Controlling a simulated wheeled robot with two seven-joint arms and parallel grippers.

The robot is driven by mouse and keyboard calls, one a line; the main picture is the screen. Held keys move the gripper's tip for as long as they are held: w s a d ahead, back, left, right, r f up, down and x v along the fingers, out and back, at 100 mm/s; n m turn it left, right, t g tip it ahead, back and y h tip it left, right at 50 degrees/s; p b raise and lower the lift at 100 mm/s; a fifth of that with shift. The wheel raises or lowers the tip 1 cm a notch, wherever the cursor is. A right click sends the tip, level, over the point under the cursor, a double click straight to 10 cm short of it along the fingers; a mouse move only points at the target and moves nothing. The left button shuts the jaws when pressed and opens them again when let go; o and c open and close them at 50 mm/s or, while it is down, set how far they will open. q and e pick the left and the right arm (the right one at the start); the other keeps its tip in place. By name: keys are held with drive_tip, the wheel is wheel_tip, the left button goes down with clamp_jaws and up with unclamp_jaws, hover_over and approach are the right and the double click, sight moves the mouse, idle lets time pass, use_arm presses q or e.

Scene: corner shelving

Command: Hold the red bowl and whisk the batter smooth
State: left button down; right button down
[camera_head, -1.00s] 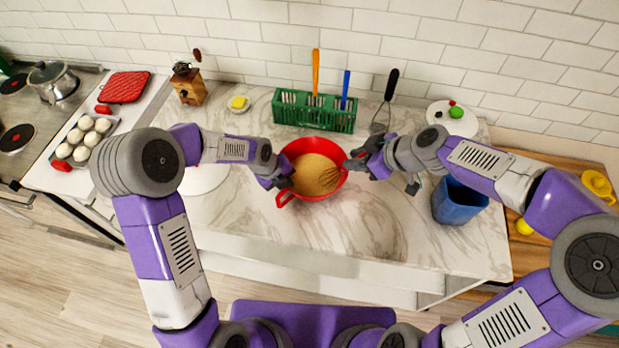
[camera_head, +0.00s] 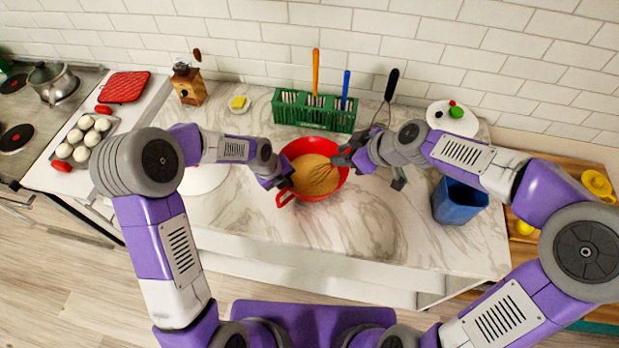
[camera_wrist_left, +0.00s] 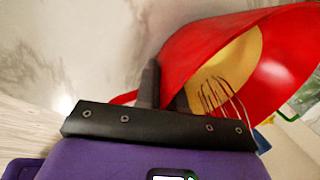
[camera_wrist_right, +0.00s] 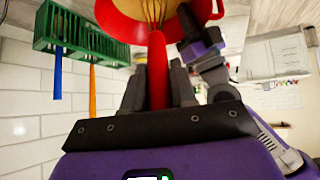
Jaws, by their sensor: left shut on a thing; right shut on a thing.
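The red bowl (camera_head: 340,177) stands on the marble counter with tan batter (camera_head: 308,172) in it. My left gripper (camera_head: 284,176) is shut on the bowl's left wall; in the left wrist view the red wall (camera_wrist_left: 178,70) rises between its fingers. My right gripper (camera_head: 346,160) is at the bowl's right rim, shut on the red handle of the whisk (camera_wrist_right: 157,70). The whisk's wires (camera_wrist_left: 222,95) reach into the batter in the left wrist view. The wire tips are hidden in the batter.
A green utensil crate (camera_head: 300,112) stands behind the bowl. A black-handled utensil (camera_head: 391,86) leans on the wall. A blue bin (camera_head: 458,202) stands at right, and a white plate (camera_head: 440,121) behind it. The counter (camera_head: 350,225) in front of the bowl is clear.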

drive_tip(key=shift+r, duration=5.6)
use_arm(q)
drive_tip(key=c, duration=1.2)
unclamp_jaws()
drive_tip(key=shift+o, duration=0.2)
drive_tip(key=v, duration=1.2)
